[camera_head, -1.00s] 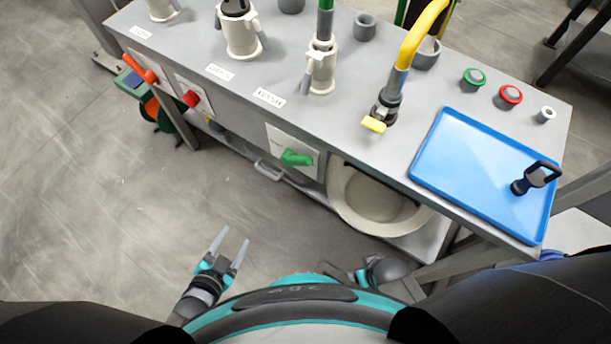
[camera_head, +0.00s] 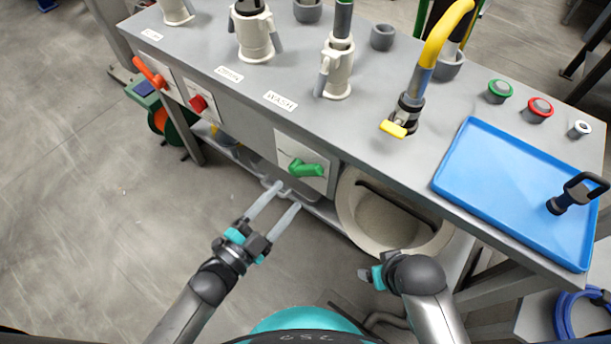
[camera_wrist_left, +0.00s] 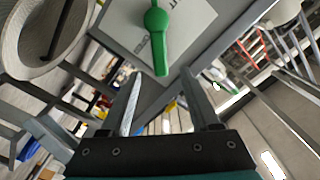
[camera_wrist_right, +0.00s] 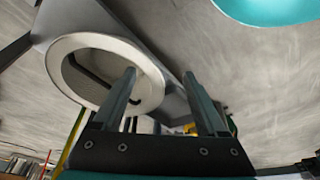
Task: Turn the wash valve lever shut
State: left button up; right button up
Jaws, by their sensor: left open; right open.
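The green lever (camera_head: 306,169) sits on a pale plate (camera_head: 286,150) on the bench front, below the WASH label (camera_head: 280,101). Its handle points to the right in the head view. My left gripper (camera_head: 281,198) is open and empty, just in front of and below the plate, apart from the lever. In the left wrist view the green lever (camera_wrist_left: 157,38) lies ahead of the open fingers, its handle end near the line of the gap between them. My right gripper (camera_head: 370,277) is open and empty, low in front of the bench, near the round basin.
An orange lever (camera_head: 149,71) and a red knob (camera_head: 198,103) are on the same front, further left. A blue tray (camera_head: 500,210) lies on top. The floor at left is clear.

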aim_at(307, 174)
pick_arm(q)
jog(key=b+x, duration=0.1)
jog(key=x, duration=0.6)
jog(key=shift+f+b, duration=0.1)
jog(key=shift+b, duration=0.3)
jog(key=shift+w+d, duration=0.35)
jog(key=shift+w, duration=0.15)
pick_arm(e)
jog(key=shift+t, duration=0.4)
jog(key=shift+w+r, duration=0.25)
jog(key=shift+r, duration=1.05)
jog(key=shift+w+r, duration=0.2)
jog(key=shift+r, duration=1.05)
pick_arm(q)
grip_shut()
